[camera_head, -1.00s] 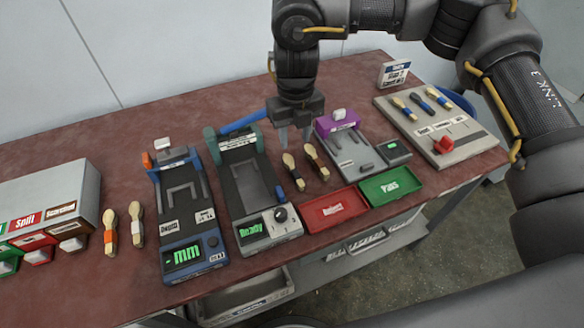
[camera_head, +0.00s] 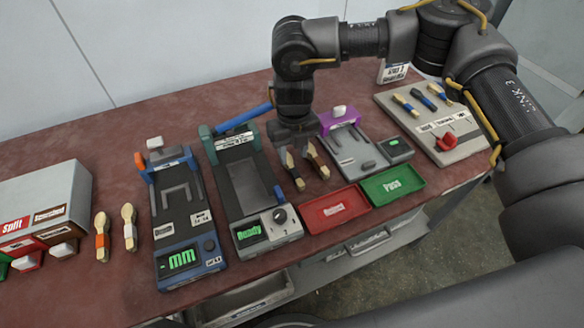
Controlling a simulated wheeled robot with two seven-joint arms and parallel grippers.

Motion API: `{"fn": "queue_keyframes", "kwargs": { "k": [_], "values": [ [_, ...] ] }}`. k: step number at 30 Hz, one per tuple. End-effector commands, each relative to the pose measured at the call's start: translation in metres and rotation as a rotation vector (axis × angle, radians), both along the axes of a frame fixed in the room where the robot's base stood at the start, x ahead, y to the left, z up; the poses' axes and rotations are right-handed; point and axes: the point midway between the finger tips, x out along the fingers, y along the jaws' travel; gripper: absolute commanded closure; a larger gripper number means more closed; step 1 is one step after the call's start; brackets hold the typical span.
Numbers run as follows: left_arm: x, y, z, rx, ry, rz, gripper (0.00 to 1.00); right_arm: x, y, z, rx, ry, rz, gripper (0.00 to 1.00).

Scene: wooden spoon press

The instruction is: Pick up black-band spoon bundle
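Two spoon bundles lie side by side on the table between the grey-green press and the purple-topped device. The left one (camera_head: 293,174) has a dark band, and the right one (camera_head: 318,163) also looks dark-banded; the band colours are too small to tell apart surely. My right gripper (camera_head: 297,153) points down over the upper ends of these two bundles, its fingers apart. It partly hides them, and I cannot tell whether it touches either. My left gripper is not in view.
The press (camera_head: 243,185) stands just left of the bundles, the purple-topped device (camera_head: 353,148) just right. A red tray (camera_head: 337,208) and green tray (camera_head: 392,186) lie in front. Orange-banded (camera_head: 101,238) and white-banded (camera_head: 129,230) bundles lie far left. A sample board (camera_head: 440,125) is at right.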

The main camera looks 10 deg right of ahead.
Motion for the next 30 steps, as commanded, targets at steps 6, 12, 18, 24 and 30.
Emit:
{"fn": "queue_keyframes", "kwargs": {
  "k": [6,12,18,24,30],
  "values": [
    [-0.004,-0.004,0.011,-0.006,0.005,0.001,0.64,0.000,0.003,-0.025,-0.002,0.004,0.001,0.60],
    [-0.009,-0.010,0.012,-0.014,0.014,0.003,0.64,0.001,0.003,-0.049,-0.002,0.003,0.000,0.60],
    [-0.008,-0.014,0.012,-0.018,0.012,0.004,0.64,0.001,0.003,-0.052,0.000,0.001,0.002,0.60],
    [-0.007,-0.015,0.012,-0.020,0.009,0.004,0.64,0.001,0.003,-0.051,-0.001,0.001,0.002,0.77],
    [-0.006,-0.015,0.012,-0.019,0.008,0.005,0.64,0.001,0.003,-0.051,-0.001,0.001,0.001,1.00]
  ]
}}
